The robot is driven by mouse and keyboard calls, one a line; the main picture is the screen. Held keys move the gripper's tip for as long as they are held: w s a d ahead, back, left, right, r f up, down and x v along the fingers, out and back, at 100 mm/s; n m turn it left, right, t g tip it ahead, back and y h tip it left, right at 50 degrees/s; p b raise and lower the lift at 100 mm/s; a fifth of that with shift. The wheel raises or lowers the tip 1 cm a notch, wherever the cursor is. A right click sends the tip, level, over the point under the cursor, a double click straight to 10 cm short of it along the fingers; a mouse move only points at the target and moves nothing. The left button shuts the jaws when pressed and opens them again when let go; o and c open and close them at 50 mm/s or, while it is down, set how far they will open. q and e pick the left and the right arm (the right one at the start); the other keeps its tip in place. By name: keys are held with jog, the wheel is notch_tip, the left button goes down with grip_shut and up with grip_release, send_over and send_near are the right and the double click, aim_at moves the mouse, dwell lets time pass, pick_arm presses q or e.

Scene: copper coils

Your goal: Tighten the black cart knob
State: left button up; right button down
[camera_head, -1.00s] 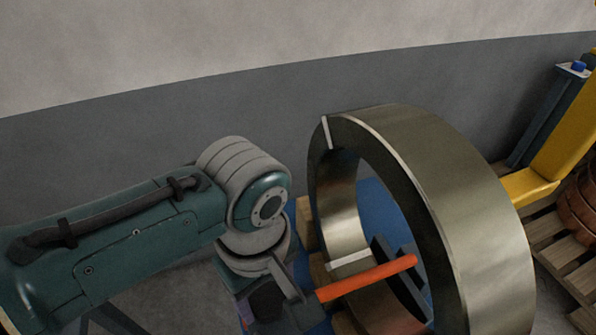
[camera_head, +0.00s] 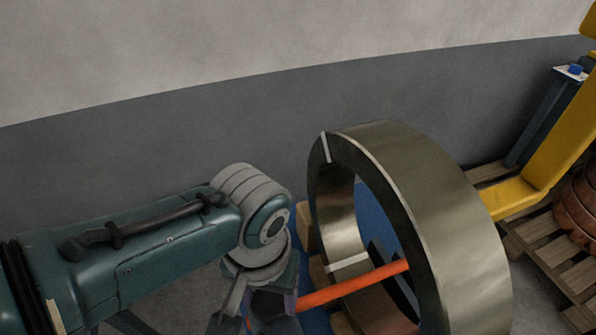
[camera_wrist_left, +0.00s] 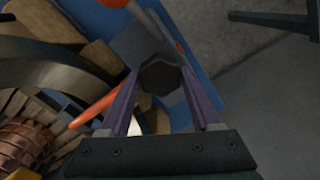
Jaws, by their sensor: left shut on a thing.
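The black knob (camera_wrist_left: 160,76) shows in the left wrist view, dark and many-sided, in front of a grey plate (camera_wrist_left: 128,44) on the blue cart (camera_wrist_left: 205,84). My left gripper (camera_wrist_left: 159,80) has one purple finger on each side of the knob and is shut on it. In the head view my left gripper (camera_head: 272,306) is low in the picture, left of the big metal coil, and its fingertips and the knob are hidden there. My right gripper is in neither view.
A large metal coil (camera_head: 455,225) stands upright just right of the gripper, with an orange bar (camera_head: 350,285) passing into its opening. Wooden blocks (camera_head: 306,225) sit by the coil. A yellow frame (camera_head: 550,160), a pallet (camera_head: 545,240) and copper coils (camera_head: 578,215) are at the right.

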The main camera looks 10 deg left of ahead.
pick_arm(q)
jog(key=m, duration=0.5)
jog(key=shift+m, duration=0.3)
jog(key=m, duration=0.6)
jog(key=shift+p, duration=0.35)
jog(key=m, duration=0.6)
jog(key=shift+m, duration=0.3)
jog(key=m, duration=0.5)
jog(key=shift+m, duration=0.4)
jog(key=o, duration=1.4)
jog(key=shift+c, duration=0.2)
